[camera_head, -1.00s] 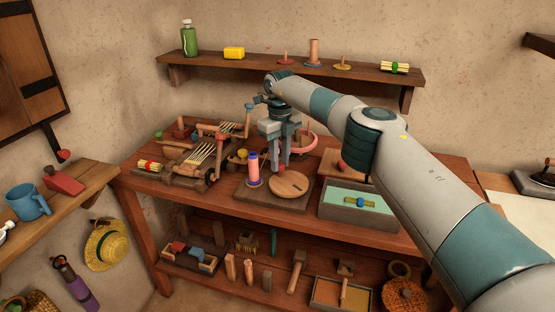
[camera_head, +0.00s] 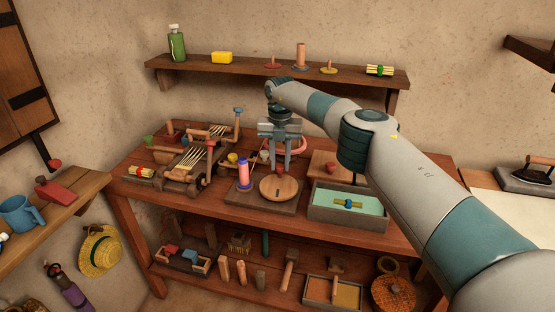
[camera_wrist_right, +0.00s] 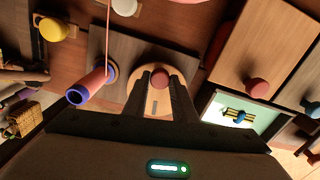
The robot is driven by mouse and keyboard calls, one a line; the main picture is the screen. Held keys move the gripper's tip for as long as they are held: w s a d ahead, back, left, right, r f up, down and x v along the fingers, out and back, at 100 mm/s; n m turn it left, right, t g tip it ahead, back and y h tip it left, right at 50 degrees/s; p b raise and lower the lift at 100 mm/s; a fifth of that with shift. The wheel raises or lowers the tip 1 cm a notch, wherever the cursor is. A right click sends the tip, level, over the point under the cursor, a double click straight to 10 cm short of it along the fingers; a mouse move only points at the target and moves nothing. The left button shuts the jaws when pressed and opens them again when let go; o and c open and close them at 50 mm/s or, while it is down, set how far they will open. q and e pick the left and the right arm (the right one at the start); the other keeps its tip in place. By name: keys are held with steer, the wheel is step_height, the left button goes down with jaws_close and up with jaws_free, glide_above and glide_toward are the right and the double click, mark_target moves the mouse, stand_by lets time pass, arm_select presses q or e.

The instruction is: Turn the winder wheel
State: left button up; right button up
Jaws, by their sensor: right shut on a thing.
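The winder wheel (camera_head: 280,190) is a round, light wooden disc lying flat on a dark board (camera_head: 240,199) on the workbench. It also shows in the right wrist view (camera_wrist_right: 137,99). A reddish knob (camera_wrist_right: 160,77) stands on the wheel. My right gripper (camera_head: 281,170) reaches down from above and is shut on this knob; in the right wrist view its fingers lie on either side of it. A spool (camera_head: 243,172) with pink thread and blue ends stands left of the wheel; in the right wrist view (camera_wrist_right: 92,84) it leans left. My left gripper is not in view.
A small loom (camera_head: 190,160) stands to the left. A green-lined tray (camera_head: 320,207) with a tied bundle stands to the right, before a wooden block with a red knob (camera_head: 331,169). A wall shelf (camera_head: 200,70) runs behind. My right arm crosses the bench's right side.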

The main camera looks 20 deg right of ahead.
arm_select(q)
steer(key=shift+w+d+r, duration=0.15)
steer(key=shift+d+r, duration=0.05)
arm_select(e)
steer(key=shift+d+r+m, duration=0.1)
steer(key=shift+d+m, duration=0.05)
steer(key=shift+m, duration=0.25)
steer(key=o, duration=1)
steer(key=shift+o, duration=0.2)
steer(key=shift+r, duration=0.55)
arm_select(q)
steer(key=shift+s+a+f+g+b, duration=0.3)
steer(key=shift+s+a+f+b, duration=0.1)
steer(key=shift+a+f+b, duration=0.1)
arm_select(e)
step_height(320, 180, up, 16)
steer(key=shift+r, duration=0.1)
